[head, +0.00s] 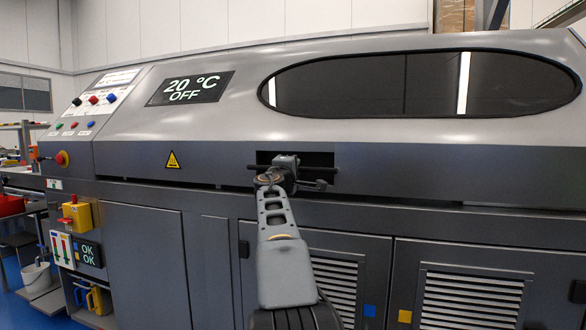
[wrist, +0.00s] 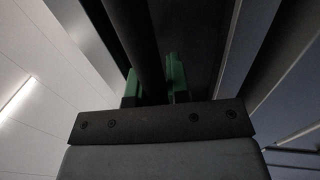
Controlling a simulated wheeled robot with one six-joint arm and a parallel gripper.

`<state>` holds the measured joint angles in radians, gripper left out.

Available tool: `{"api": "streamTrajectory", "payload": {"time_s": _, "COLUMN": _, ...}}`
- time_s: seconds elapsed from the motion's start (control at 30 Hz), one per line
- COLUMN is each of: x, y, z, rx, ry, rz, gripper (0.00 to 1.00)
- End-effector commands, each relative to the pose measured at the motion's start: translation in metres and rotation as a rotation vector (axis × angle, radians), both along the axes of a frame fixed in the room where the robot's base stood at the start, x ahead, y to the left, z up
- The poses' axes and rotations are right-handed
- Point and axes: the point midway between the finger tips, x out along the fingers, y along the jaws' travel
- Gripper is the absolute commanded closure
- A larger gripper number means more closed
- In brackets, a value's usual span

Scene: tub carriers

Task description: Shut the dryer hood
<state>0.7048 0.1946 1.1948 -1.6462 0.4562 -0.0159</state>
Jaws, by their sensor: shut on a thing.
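The dryer hood (head: 225,135) is a long grey cover with a dark oval window (head: 380,85), spanning most of the head view. It sits low over the dryer body, with a thin dark gap along part of its lower edge. A dark handle bar (head: 318,170) crosses a recess in its lower front. My gripper (head: 284,168) is at this bar, shut on it. In the wrist view the green fingers (wrist: 153,86) stand on both sides of the dark bar (wrist: 143,45). The fingertips are hidden in the head view.
A display (head: 190,88) reads 20 °C OFF. A button panel (head: 95,100) and a red stop knob (head: 62,158) are at the left. Vented lower doors (head: 470,290) are below the hood. A white bucket (head: 37,277) stands at far left.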

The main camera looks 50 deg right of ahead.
Motion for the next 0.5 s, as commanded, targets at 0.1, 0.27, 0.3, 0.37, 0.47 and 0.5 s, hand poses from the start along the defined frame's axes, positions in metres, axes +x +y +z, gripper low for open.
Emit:
{"api": "streamTrajectory", "payload": {"time_s": 0.1, "x": -0.0023, "y": 0.0047, "z": 0.013, "rx": -0.019, "ry": -0.01, "rz": 0.006, "gripper": 0.74}}
{"api": "streamTrajectory", "payload": {"time_s": 0.27, "x": -0.0021, "y": 0.004, "z": 0.0113, "rx": -0.017, "ry": -0.01, "rz": 0.004, "gripper": 0.58}}
{"api": "streamTrajectory", "payload": {"time_s": 0.3, "x": -0.0021, "y": 0.0036, "z": 0.0107, "rx": -0.016, "ry": -0.009, "rz": 0.004, "gripper": 0.58}}
{"api": "streamTrajectory", "payload": {"time_s": 0.37, "x": -0.002, "y": 0.0033, "z": 0.01, "rx": -0.015, "ry": -0.009, "rz": 0.003, "gripper": 0.58}}
{"api": "streamTrajectory", "payload": {"time_s": 0.47, "x": -0.0019, "y": 0.0027, "z": 0.0088, "rx": -0.013, "ry": -0.008, "rz": 0.003, "gripper": 0.58}}
{"api": "streamTrajectory", "payload": {"time_s": 0.5, "x": -0.0019, "y": 0.0025, "z": 0.0084, "rx": -0.012, "ry": -0.008, "rz": 0.002, "gripper": 0.58}}
